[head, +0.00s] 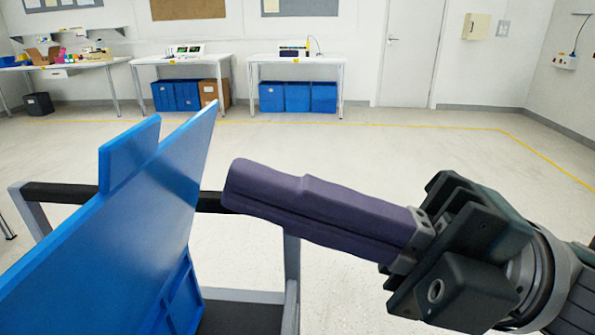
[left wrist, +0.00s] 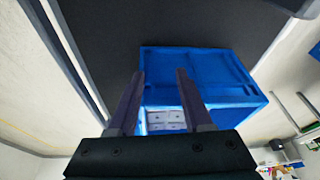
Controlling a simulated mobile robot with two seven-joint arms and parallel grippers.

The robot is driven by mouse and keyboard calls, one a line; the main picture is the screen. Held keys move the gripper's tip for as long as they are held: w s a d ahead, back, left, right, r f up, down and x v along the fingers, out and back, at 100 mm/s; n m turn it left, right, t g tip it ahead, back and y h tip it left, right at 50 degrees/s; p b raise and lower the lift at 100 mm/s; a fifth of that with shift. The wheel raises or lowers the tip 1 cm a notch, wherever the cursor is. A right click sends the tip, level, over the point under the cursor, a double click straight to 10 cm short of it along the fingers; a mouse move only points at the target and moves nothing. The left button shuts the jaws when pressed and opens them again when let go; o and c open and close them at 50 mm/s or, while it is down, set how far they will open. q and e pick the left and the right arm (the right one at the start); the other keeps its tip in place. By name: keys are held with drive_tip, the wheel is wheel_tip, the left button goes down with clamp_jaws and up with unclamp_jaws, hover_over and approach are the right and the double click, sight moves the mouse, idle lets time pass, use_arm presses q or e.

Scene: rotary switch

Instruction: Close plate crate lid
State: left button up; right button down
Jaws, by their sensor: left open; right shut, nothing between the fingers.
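A large blue panel (head: 110,235), which looks like the crate lid, stands raised and tilted at the left of the head view. A ribbed blue part (head: 180,297), perhaps the crate, shows below it. My right gripper (head: 235,188) is shut and empty, its purple fingers pointing left towards the panel with a gap between. The left wrist view shows a blue crate (left wrist: 200,70) with pale items (left wrist: 165,120) partly visible inside. My left gripper (left wrist: 160,75) is open there, its two fingers in front of the crate. I cannot tell if they touch it.
A dark-topped cart or stand with grey posts and a black bar (head: 75,193) is around the blue panel. Beyond is open pale floor (head: 350,155). Worktables with blue bins (head: 297,97) stand along the far wall, well away.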

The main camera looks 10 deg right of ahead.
sight(137, 149)
drive_tip(key=shift+p+x, duration=0.55)
drive_tip(key=shift+x, duration=1.8)
